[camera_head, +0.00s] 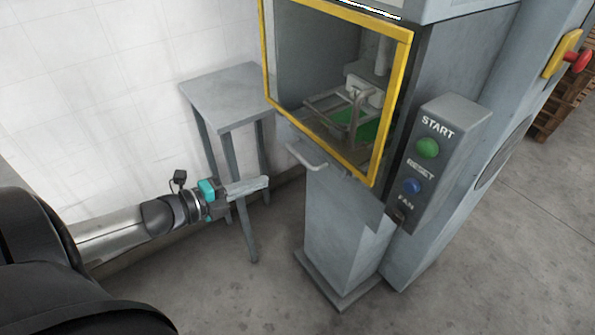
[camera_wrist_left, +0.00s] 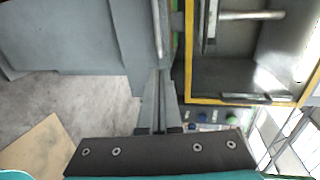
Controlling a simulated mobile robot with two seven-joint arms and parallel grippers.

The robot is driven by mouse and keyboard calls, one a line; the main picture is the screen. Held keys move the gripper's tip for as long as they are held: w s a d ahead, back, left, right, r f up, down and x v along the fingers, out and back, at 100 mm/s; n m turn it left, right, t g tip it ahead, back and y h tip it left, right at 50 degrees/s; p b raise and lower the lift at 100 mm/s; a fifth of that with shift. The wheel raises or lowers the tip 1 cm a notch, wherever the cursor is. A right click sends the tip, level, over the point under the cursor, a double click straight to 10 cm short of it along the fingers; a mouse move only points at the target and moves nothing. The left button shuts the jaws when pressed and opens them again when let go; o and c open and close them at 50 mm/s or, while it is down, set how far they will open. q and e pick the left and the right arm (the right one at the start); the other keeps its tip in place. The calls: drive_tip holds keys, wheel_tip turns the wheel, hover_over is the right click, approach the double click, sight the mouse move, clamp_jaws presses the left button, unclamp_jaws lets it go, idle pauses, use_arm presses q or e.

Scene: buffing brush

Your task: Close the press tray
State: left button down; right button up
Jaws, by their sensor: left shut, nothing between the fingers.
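The press (camera_head: 345,225) is a grey machine with a yellow-framed opening in its front. The press tray shows as its pale bar handle (camera_head: 305,160), which sticks out just below the yellow frame. Inside the opening are a metal fixture and a green surface (camera_head: 370,130). My left gripper (camera_head: 262,184) is shut and empty, apart from the handle, to its left and lower in the head view. Its closed fingers (camera_wrist_left: 157,90) also show in the left wrist view, pointing toward the press front. My right gripper is not in view.
A grey side table (camera_head: 225,92) stands left of the press, behind my left gripper. A control box (camera_head: 440,150) with green and blue buttons is on the press's right. A red knob on a yellow plate (camera_head: 567,55) is at the far right. Floor in front is clear.

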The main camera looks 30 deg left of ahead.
sight(308, 166)
use_arm(q)
drive_tip(key=b+x, duration=0.3)
drive_tip(key=x, duration=0.8)
drive_tip(key=shift+w, duration=0.15)
drive_tip(key=shift+d, duration=0.1)
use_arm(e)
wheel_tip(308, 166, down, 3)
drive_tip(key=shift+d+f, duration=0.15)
use_arm(q)
drive_tip(key=shift+w, duration=0.1)
